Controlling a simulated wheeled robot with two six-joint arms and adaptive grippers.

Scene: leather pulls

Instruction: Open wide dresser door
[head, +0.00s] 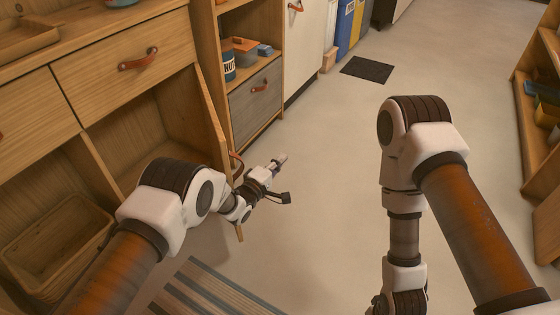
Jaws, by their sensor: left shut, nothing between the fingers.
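The wooden dresser (100,88) stands at the left with drawers above open-fronted compartments. Its door (212,125) stands swung out at the right side of the compartment, seen nearly edge-on. A reddish leather pull (237,165) shows on the door's outer face, partly hidden by my left arm. My left gripper (282,159) is shut and empty, just right of the door and pull, pointing away. My left arm hides the door's lower part.
A shelf unit (238,20) with a grey drawer (255,100) stands beyond the door. A striped rug (205,290) lies below. Open floor (330,150) spreads to the right, with a dark mat (367,69) farther off.

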